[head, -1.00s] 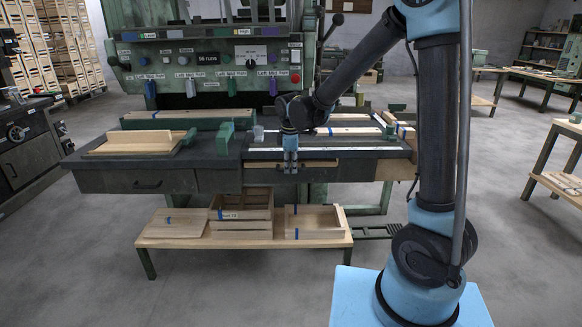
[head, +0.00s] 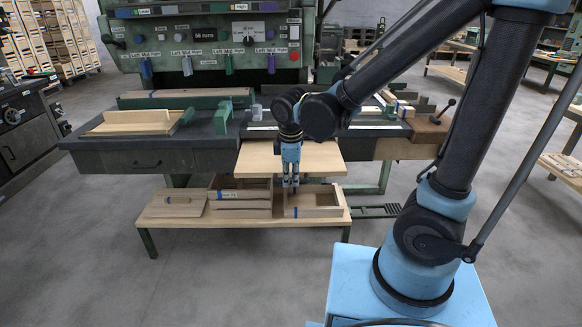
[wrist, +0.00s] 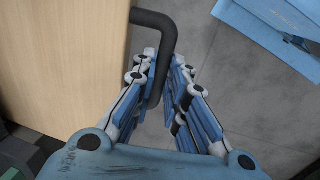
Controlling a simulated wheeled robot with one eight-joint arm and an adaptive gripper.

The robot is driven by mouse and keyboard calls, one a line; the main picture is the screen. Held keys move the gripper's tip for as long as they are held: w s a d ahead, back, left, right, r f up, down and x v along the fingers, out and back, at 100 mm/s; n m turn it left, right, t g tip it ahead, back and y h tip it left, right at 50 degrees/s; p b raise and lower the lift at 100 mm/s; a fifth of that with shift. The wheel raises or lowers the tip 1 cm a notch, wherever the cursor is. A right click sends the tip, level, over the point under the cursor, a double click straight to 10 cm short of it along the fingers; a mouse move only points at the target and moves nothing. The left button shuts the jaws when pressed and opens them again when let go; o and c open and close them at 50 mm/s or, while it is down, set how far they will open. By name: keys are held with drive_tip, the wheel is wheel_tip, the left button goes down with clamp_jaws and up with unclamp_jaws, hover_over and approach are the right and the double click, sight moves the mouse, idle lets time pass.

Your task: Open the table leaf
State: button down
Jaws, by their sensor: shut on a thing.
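The table leaf (head: 262,160) is a pale wooden board that sticks out from the front of the dark workbench, level and above the low bench. It also shows in the wrist view (wrist: 62,65) at the left. A dark bar handle (wrist: 158,22) is fixed at the leaf's front edge. My gripper (head: 290,187) is at that front edge, pointing down. In the wrist view its two fingers (wrist: 166,103) stand on either side of the handle and are shut on it. The fingertips are partly hidden in the head view.
The low bench (head: 175,218) under the leaf carries a slatted crate (head: 240,203), an open wooden tray (head: 318,208) and flat boards (head: 170,203). A wooden tray (head: 130,122) lies on the workbench at the left. Grey floor (head: 220,280) is clear in front.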

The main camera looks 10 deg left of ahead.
drive_tip(key=shift+s+d, duration=0.2)
drive_tip(key=shift+s, duration=0.65)
drive_tip(key=shift+s+d, duration=0.15)
drive_tip(key=shift+s, duration=0.7)
drive_tip(key=c, duration=1.9)
unclamp_jaws()
drive_tip(key=shift+r, duration=0.15)
wheel_tip(320, 180, up, 12)
drive_tip(key=s, duration=0.2)
drive_tip(key=shift+d+f, duration=0.25)
drive_tip(key=shift+d, duration=0.05)
